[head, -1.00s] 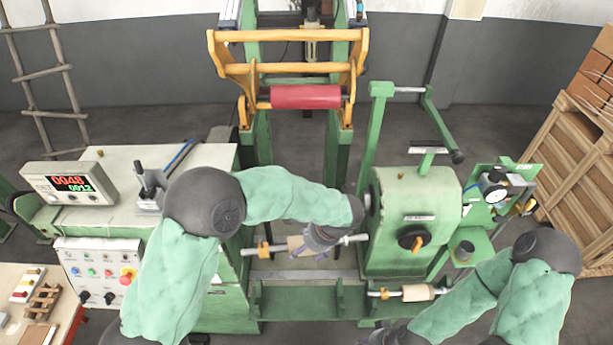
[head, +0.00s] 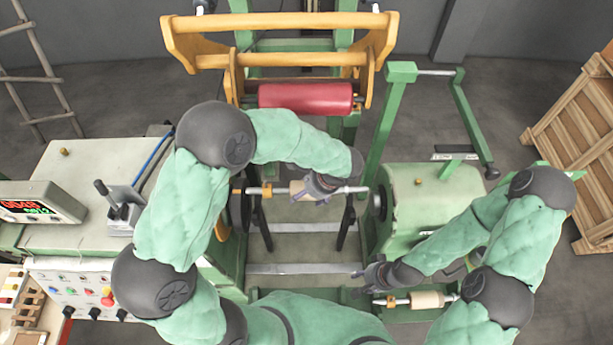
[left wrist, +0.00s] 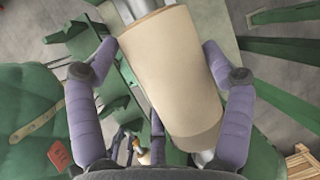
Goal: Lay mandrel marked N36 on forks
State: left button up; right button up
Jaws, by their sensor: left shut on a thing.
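My left gripper (head: 318,187) is shut on a mandrel (head: 282,190), a steel shaft with a beige sleeve and an orange collar at its left. The mandrel is level. In the left wrist view the fingers (left wrist: 160,62) lie either side of the beige sleeve (left wrist: 172,75). The dark forks (head: 344,225) stand upright below the shaft near both ends; I cannot tell whether it touches them. A second mandrel (head: 425,300) with a beige sleeve lies on the green rack at lower right. My right gripper (head: 366,280) is open and empty, up and left of it. No N36 mark is readable.
The green headstock (head: 405,215) stands right of the held mandrel, a green cabinet (head: 90,180) with a display left. Behind are a yellow frame (head: 300,60) and a red roller (head: 305,98). A wooden crate (head: 580,130) stands at far right.

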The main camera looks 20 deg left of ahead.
pick_arm(q)
jog(key=shift+f, duration=0.35)
jog(key=shift+w+a+f, duration=0.1)
jog(key=shift+w+f, duration=0.1)
jog(key=shift+f, duration=0.1)
jog(key=shift+s+f+b, duration=0.15)
jog(key=shift+f+b, duration=0.6)
jog(key=shift+b, duration=0.05)
notch_tip(320, 180, down, 6)
jog(key=b, duration=0.5)
jog(key=shift+f+b, duration=0.45)
jog(key=shift+b, duration=0.05)
jog(key=o, duration=1.6)
